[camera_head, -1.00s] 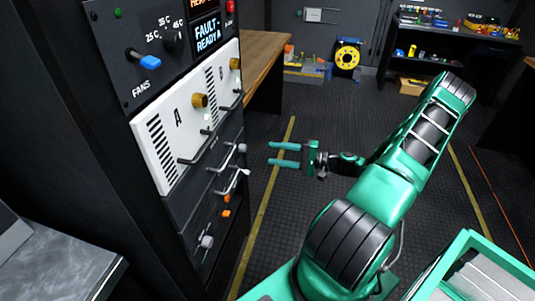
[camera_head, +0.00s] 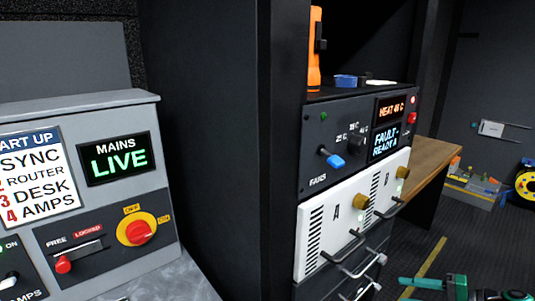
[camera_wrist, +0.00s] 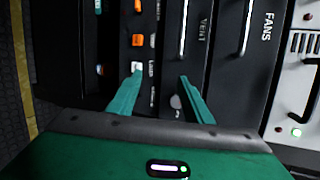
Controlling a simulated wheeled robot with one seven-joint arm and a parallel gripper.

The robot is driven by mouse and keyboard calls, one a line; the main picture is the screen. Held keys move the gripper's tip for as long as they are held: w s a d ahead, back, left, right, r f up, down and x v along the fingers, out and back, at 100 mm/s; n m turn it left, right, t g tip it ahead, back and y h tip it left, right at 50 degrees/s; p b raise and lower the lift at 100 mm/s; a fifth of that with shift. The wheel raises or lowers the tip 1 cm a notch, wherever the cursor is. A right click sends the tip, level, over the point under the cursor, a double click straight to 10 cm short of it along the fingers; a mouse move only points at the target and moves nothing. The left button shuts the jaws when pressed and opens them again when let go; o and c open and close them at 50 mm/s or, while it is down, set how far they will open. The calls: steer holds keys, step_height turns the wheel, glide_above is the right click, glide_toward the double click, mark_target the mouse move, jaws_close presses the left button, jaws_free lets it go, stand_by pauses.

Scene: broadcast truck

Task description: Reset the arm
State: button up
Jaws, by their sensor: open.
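My gripper (camera_head: 421,291) shows at the lower right of the head view, green and cut by the bottom edge. In the wrist view my gripper (camera_wrist: 160,90) has its two green fingers apart with nothing between them. Beyond the fingers is the dark lower part of the rack (camera_wrist: 218,50), with a "VENT" label, a "FANS" label, orange and white switches and a round grey knob (camera_wrist: 176,101). The fingers overlap the panel in that view; I cannot tell whether they touch it. Most of my arm is outside the head view.
The rack has white modules A and B (camera_head: 320,222) with handles, under a fan panel (camera_head: 318,135) reading "HEAT" and "FAULT". An orange torch (camera_head: 315,50) stands on top. A grey console (camera_head: 100,240) reading "MAINS LIVE" is at left. A wooden bench (camera_head: 432,155) stands behind.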

steer(key=s+a+r+n+g+h, duration=0.1)
steer(key=s+r+g+h, duration=0.3)
steer(key=s+r, duration=0.7)
steer(key=s+a+r+n+g+h, duration=0.1)
steer(key=s+a+r+g+h, duration=0.1)
steer(key=s+r+g+h, duration=0.2)
steer(key=s+r+h, duration=0.3)
steer(key=s+r, duration=0.4)
steer(key=s, duration=0.3)
steer(key=shift+a+r+n, duration=0.3)
steer(key=shift+a+n, duration=0.05)
steer(key=shift+n, duration=0.05)
steer(key=shift+w+f, duration=0.25)
steer(key=shift+w, duration=0.4)
